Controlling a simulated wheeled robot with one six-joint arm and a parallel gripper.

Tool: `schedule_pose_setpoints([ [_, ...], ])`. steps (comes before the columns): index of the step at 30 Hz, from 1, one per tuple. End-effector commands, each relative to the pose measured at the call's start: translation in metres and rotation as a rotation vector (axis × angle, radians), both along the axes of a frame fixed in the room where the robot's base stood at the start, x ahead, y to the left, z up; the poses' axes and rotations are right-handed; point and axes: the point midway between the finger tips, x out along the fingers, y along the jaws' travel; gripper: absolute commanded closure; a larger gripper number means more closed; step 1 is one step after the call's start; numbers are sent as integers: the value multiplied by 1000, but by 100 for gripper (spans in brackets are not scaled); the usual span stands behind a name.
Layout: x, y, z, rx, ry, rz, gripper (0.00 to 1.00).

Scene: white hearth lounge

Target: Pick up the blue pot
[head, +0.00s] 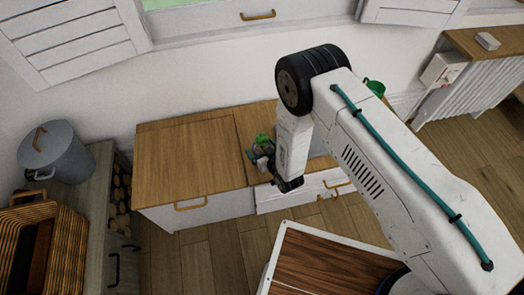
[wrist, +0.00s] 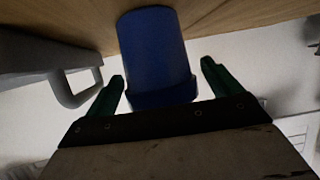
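The blue pot (wrist: 153,50) shows in the wrist view as a plain dark blue cylinder against a wooden surface. My gripper (wrist: 163,72) is open, with one green finger on each side of the pot's near end. A gap shows between the pot and the right finger, and a narrower one at the left finger. In the head view my gripper (head: 263,141) is low over the wooden cabinet top, partly hidden by my arm. I cannot make out the blue pot in the head view.
A grey thing with a handle (wrist: 65,85) is close to the left finger in the wrist view. In the head view, a green cup (head: 375,87) stands behind my arm. The cabinet top (head: 190,157) is clear at left. A lidded grey pot (head: 57,150) and wicker basket (head: 68,245) are further left.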

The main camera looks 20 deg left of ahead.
Motion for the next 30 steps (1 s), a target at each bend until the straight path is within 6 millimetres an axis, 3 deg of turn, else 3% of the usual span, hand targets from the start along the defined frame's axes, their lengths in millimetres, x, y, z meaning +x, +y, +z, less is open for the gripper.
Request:
schedule_pose_setpoints([
  [1, 0, 0, 0, 0, 0, 0, 24],
  [6, 0, 0, 0, 0, 0, 0, 71],
  [17, 0, 1, 5, 2, -2, 0, 70],
  [26, 1, 1, 39, 3, -3, 0, 70],
  [30, -24, -18, 38, -3, 2, 1, 70],
])
